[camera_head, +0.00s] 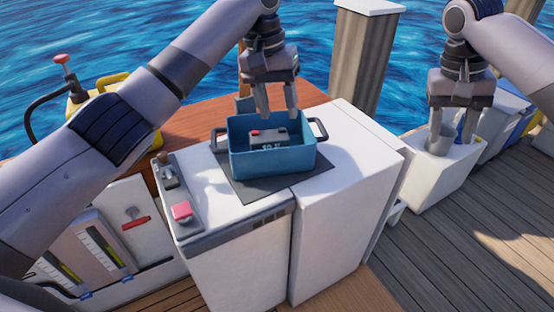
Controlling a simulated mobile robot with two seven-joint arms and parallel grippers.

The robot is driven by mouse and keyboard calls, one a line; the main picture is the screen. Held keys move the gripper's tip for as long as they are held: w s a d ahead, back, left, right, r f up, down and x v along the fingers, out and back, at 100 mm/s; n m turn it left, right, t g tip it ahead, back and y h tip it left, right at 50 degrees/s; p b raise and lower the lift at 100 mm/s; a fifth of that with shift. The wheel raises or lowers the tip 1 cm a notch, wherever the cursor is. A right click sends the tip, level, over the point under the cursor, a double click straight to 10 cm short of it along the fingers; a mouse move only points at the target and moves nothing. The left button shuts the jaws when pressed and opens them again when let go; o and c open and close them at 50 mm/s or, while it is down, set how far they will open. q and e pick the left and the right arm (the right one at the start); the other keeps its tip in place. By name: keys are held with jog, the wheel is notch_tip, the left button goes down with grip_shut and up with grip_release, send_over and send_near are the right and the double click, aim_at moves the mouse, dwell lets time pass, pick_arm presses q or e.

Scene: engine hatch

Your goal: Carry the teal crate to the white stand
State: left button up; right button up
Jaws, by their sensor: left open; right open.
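The teal crate (272,164) stands upright on a dark mat (240,185) on top of a white console. It has a dark handle at its left and right ends. A small dark box with a red spot and white lettering (268,138) lies inside it. My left gripper (277,108) is open above the crate's back part; I cannot tell whether its fingertips touch the crate. My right gripper (451,139) is open and well to the right of the crate. A white block (352,150) stands right beside the console; I cannot tell if this is the white stand.
A control strip with a red button (182,211) runs along the console's left edge. A white bin (440,185) holding a grey cup lies below my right gripper. A wooden post (362,60) rises behind. A yellow can (105,90) is at the left. Deck planks are clear at the lower right.

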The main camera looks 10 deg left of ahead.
jog(key=v, duration=1.2)
jog(key=shift+w+a, duration=0.2)
